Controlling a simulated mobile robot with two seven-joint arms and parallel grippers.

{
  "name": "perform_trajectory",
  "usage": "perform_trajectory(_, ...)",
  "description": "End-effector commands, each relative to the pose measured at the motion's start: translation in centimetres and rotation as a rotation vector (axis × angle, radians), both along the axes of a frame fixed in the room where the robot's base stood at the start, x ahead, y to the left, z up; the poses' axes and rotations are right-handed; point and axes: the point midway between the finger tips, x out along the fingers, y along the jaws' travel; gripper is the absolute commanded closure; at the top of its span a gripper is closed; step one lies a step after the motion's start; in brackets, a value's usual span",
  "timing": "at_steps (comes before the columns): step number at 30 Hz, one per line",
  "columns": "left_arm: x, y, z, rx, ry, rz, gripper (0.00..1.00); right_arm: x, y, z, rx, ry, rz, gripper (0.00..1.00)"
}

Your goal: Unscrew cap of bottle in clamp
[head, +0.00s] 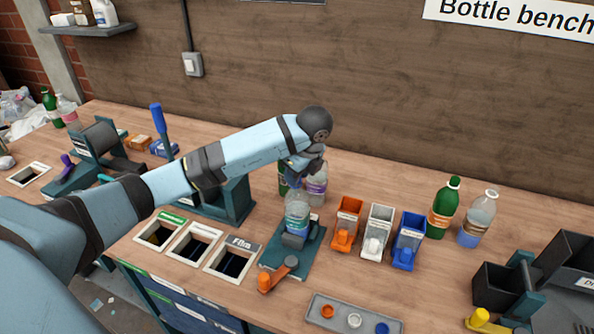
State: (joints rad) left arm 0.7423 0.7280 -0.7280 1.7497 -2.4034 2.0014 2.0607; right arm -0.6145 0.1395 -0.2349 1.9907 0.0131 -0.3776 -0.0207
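A clear bottle with a blue label (297,217) stands upright in the teal clamp (283,257), which has an orange-handled lever at its front. My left gripper (301,177) hangs from the wrist directly above the bottle's top. The gripper and wrist hide the cap and neck, so I cannot tell whether the fingers touch the cap or are open or shut. My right gripper is out of view.
Behind the clamp stand a green bottle (283,180) and a clear purple-labelled bottle (317,186), close to my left gripper. Orange (346,222), white (376,231) and blue (408,240) bins stand to the right. A grey cap tray (342,317) lies in front. Labelled openings (232,261) lie left.

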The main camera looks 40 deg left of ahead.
Motion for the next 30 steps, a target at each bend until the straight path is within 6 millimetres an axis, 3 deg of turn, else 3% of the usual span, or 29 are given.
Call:
perform_trajectory(15, 0.0, 0.0, 0.3, 0.002, 0.002, 0.247, 0.92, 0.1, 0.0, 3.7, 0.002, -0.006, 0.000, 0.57)
perform_trajectory(30, 0.0, 0.0, 0.1, 0.002, 0.003, 0.293, 0.92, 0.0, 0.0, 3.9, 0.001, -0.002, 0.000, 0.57)
